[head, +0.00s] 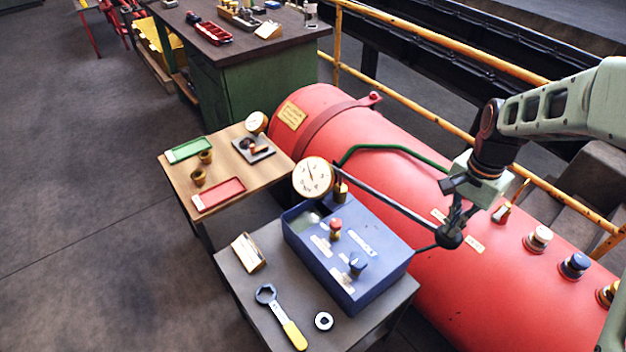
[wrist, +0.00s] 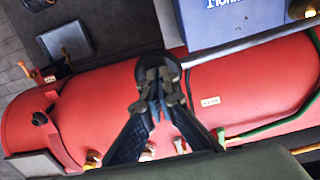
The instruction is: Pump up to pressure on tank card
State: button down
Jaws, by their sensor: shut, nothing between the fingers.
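The red tank (head: 400,180) lies on its side behind the blue pump box (head: 365,245). A yellow plate with small unreadable lettering (head: 292,115) is on its far end. A white dial gauge (head: 313,177) stands at the box's back corner. A long dark lever (head: 392,207) slants from beside the gauge to a round black knob (head: 449,237). My gripper (head: 453,226) is shut and points down at the knob. In the wrist view the closed fingertips (wrist: 158,98) overlap the knob (wrist: 158,66); whether they touch is unclear.
A grey table (head: 236,282) holds the box, a small card stand (head: 248,253), a yellow-handled wrench (head: 281,316) and a ring (head: 323,321). A wooden table (head: 225,160) with red and green trays stands behind. Valve knobs (head: 538,238) line the tank at right. A yellow railing (head: 430,42) runs behind.

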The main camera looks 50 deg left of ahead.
notch_tip(320, 180, down, 14)
jog(key=b, duration=0.9)
notch_tip(320, 180, up, 17)
jog(key=p, duration=1.1)
jog(key=shift+f, duration=0.2)
jog(key=shift+f, duration=0.2)
jog(key=shift+f+b, duration=1.25)
jog(key=shift+f, duration=0.6)
jog(key=shift+s+a+f+b, duration=0.15)
jog(key=shift+f+b, duration=0.65)
jog(key=shift+f, duration=0.4)
jog(key=shift+a+f+b, duration=0.1)
jog(key=shift+f+b, duration=0.65)
jog(key=shift+f, duration=0.4)
notch_tip(320, 180, up, 8)
jog(key=p, duration=0.6)
jog(key=shift+r, duration=0.35)
jog(key=shift+f, duration=0.1)
